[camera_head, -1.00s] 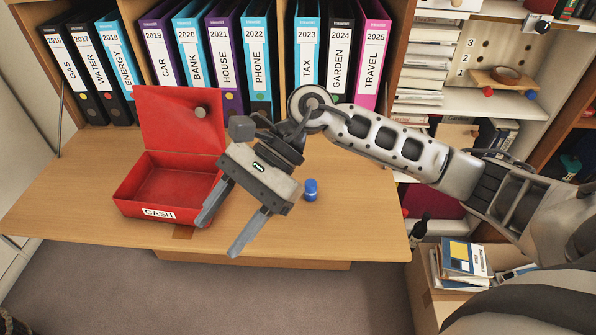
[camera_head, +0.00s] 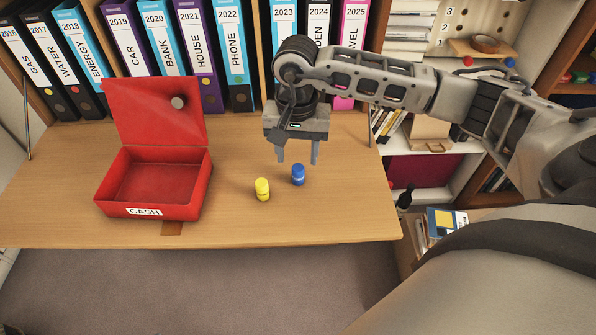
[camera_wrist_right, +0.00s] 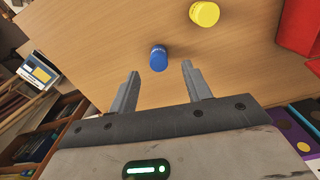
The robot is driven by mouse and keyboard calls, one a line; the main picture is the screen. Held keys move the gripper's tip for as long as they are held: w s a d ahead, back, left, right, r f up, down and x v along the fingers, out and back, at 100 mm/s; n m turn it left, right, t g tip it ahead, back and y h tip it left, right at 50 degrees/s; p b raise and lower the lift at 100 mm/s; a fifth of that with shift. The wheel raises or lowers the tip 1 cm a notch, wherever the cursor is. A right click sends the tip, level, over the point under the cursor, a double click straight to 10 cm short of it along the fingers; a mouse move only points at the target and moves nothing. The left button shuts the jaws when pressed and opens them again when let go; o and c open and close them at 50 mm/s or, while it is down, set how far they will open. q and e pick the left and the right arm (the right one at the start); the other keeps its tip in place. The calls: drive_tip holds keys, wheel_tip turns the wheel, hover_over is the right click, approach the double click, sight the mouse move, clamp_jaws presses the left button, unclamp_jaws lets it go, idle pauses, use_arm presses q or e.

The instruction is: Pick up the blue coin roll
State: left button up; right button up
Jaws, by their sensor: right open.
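The blue coin roll (camera_head: 298,174) stands upright on the wooden desk, right of the yellow roll. My right gripper (camera_head: 298,160) is open and empty, pointing down above and slightly behind the blue roll. In the right wrist view, the blue roll (camera_wrist_right: 158,58) shows just beyond the open fingertips (camera_wrist_right: 160,80), roughly centred between them. The fingers do not appear to touch it. My left gripper is not in view.
A yellow coin roll (camera_head: 262,189) stands close to the left of the blue one. An open, empty red cash box (camera_head: 187,212) is at the desk's left. Binders (camera_head: 183,50) line the back. The desk's front and right edges are near the rolls.

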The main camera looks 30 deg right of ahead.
sight(298, 167)
drive_tip(key=shift+f+p, duration=0.65)
drive_tip(key=shift+f, duration=2.1)
clamp_jaws()
